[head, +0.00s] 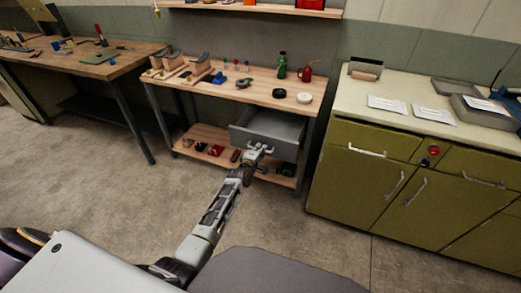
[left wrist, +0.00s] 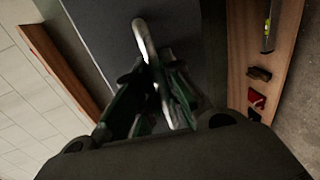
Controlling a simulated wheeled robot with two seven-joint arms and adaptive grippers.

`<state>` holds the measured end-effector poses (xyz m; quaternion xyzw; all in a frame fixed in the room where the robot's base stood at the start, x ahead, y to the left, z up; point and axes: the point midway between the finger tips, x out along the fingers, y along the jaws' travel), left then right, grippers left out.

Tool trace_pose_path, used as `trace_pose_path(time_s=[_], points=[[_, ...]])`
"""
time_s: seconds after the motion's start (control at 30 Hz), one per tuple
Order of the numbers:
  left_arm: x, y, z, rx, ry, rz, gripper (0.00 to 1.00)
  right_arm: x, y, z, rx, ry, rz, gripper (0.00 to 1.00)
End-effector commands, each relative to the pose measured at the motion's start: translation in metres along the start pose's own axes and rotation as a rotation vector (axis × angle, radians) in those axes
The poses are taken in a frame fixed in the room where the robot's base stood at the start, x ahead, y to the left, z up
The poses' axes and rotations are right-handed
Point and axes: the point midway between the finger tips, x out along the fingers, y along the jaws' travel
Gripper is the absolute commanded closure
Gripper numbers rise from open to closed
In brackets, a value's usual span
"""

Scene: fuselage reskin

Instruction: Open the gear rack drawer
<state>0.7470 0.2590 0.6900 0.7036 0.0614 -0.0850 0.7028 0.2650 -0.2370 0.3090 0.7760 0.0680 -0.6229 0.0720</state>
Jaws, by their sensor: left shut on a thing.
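The gear rack is a wooden bench with metal legs, and its grey drawer (head: 272,128) hangs under the top. The drawer is pulled partly out, and its inside shows. My left gripper (head: 258,149) is at the drawer front, shut on the drawer handle. In the left wrist view the curved metal handle (left wrist: 142,38) runs down between the fingers of my left gripper (left wrist: 150,85), against the dark drawer front (left wrist: 100,35). The fingers hide the lower part of the handle. My right gripper is in neither view.
The rack top (head: 240,95) carries bottles, rolls and small tools. Its lower shelf (head: 207,135) holds small red and dark items. A green cabinet (head: 365,175) stands close on the right, a workbench (head: 85,66) on the left. The floor in front is clear.

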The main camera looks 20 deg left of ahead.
Motion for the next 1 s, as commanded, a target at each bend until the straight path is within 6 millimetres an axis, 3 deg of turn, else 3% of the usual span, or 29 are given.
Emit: trace_pose_path(time_s=[0.17,0.2,0.27,0.73,1.0], points=[[0.000,-0.001,0.000,0.000,0.000,-0.001,1.00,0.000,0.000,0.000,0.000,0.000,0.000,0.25],[0.000,-0.001,0.000,0.000,0.000,-0.001,0.89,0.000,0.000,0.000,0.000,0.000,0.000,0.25],[0.000,-0.001,0.000,0.000,0.000,-0.001,0.82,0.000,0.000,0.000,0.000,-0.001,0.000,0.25],[-0.002,0.000,0.000,0.000,0.000,0.000,0.81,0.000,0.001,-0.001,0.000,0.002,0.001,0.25],[-0.015,-0.001,0.000,-0.001,0.000,-0.001,0.81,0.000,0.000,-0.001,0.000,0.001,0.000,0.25]])
